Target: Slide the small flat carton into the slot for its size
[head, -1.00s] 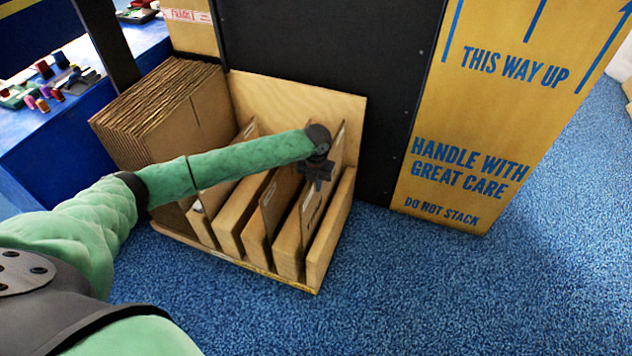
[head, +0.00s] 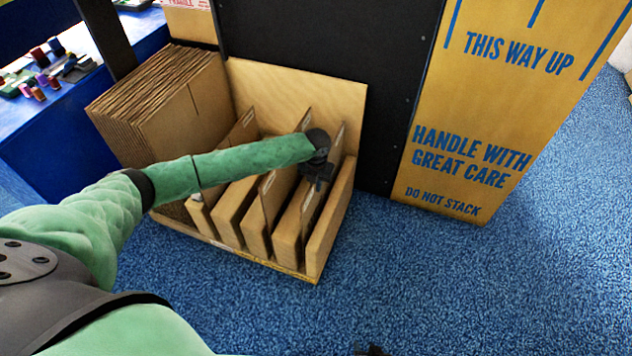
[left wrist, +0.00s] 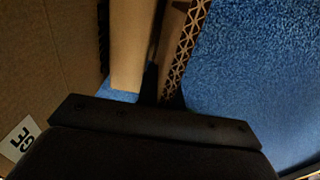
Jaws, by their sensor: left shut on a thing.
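My left gripper (head: 320,178) is over the right end of the wooden slotted rack (head: 296,82), shut on a thin flat carton. The carton's upper part (head: 338,140) shows behind the gripper, upright between the right-hand dividers. The arm and gripper hide part of it, and I cannot tell whether its lower edge touches the rack floor. In the left wrist view the carton's corrugated edge (left wrist: 187,42) runs up from between the dark fingers (left wrist: 160,88), beside a pale divider (left wrist: 128,45). A dark tip (head: 373,350) at the bottom edge may be my right gripper.
A bundle of folded cartons (head: 165,105) fills the rack's left side. A black panel (head: 310,40) stands behind it. A tall printed carton (head: 470,120) stands at right. A blue table (head: 60,140) with small items is at left. Blue carpet lies free in front.

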